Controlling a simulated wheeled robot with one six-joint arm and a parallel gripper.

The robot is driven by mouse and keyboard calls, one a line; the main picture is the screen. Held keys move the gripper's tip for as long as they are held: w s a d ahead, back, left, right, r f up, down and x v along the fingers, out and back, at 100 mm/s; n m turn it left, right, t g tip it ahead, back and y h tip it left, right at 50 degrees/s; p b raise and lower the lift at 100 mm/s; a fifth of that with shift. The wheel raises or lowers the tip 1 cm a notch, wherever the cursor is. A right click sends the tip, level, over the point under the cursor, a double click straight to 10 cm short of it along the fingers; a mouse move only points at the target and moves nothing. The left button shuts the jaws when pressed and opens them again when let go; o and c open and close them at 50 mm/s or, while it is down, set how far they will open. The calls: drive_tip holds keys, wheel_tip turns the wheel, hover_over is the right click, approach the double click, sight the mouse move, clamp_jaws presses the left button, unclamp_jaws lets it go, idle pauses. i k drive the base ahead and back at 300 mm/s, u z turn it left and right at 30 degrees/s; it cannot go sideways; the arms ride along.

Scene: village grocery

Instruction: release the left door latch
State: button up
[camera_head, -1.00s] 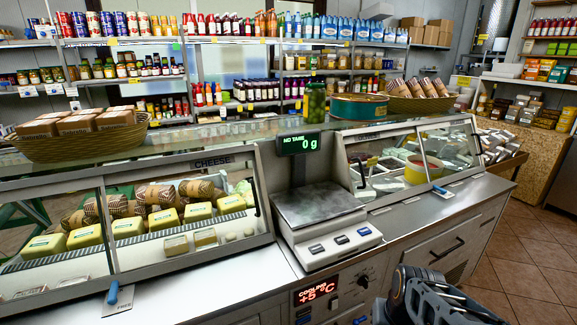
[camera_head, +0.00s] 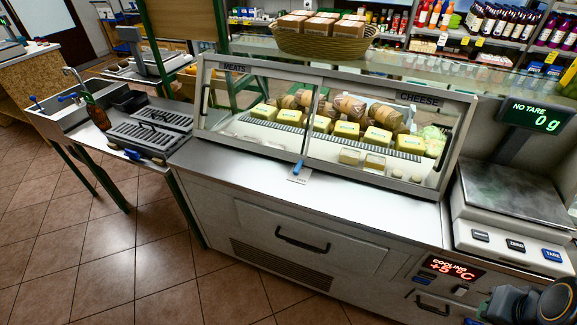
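A small blue latch (camera_head: 298,168) sits at the lower front edge of the left glass display case (camera_head: 375,187), near where its two sliding glass panes meet. A small pale tag (camera_head: 299,180) lies just below it on the steel ledge; its lettering is too small to read. The case carries "MEATS" and "CHEESE" signs, and yellow packs and rolls lie behind the glass. Part of my own dark arm shows at the lower right corner, far from the latch. I see no gripper fingers, so the gripper's state is hidden.
The steel counter ledge (camera_head: 395,212) before the case is clear. A scale (camera_head: 510,215) reading 0 g stands at the right. A drawer handle (camera_head: 302,241) juts from the counter front. A side table with a sink (camera_head: 65,100) and a dark bottle (camera_head: 97,112) stands left; tiled floor is open.

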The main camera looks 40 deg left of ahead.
sight(296, 171)
drive_tip(key=u, duration=1.45)
drive_tip(key=k, duration=0.55)
drive_tip(key=u, duration=0.75)
drive_tip(key=i, duration=1.6)
drive_tip(key=z, duration=0.1)
